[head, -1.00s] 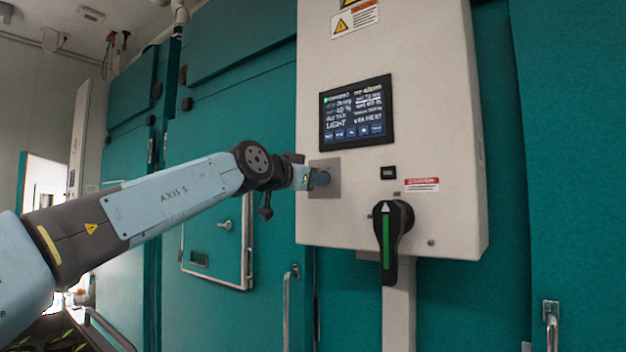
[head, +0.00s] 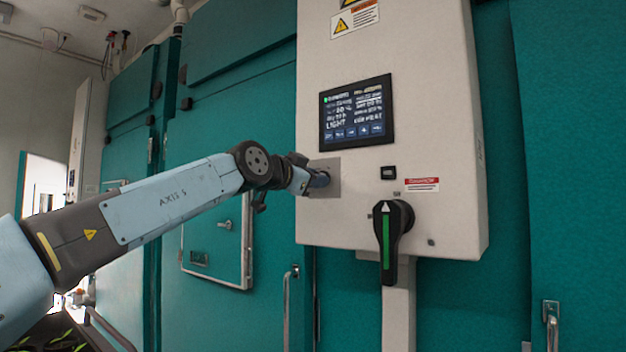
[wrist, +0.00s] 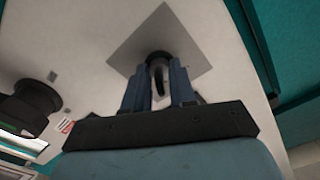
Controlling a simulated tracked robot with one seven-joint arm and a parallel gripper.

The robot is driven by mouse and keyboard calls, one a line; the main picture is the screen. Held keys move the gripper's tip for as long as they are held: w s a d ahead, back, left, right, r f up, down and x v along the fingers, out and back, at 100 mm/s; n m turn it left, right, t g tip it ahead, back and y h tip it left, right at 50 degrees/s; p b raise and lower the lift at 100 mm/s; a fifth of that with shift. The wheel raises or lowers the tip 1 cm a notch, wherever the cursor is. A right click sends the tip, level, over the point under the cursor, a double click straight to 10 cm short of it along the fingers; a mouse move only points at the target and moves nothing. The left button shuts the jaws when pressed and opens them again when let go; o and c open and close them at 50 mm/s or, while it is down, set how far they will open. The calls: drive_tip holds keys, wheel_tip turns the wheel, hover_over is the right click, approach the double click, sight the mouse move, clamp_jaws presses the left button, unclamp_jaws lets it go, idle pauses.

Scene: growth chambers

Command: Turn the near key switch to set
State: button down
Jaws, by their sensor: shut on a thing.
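The near key switch sits on a square grey plate (head: 326,166) low on the left of the white control box. In the wrist view the switch (wrist: 158,60) shows as a dark round collar with a key part between my fingers, on the grey plate (wrist: 190,30). My gripper (head: 320,180) is at the plate, its blue-grey fingers shut on the key. In the wrist view my gripper (wrist: 160,88) has one finger on each side of the key. The view is rolled, so the plate looks tilted. The position markings cannot be read.
The white control box (head: 440,120) carries a lit screen (head: 357,112) above the plate. A black rotary handle with a green stripe (head: 390,240) stands out to the lower right. A metal door handle (head: 288,310) is below. Teal chamber walls (head: 560,150) surround the box.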

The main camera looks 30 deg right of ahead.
drive_tip(key=c, duration=1.3)
unclamp_jaws()
drive_tip(key=shift+o, duration=0.2)
drive_tip(key=v, duration=1.3)
drive_tip(key=shift+a, duration=0.35)
drive_tip(key=shift+s, duration=0.1)
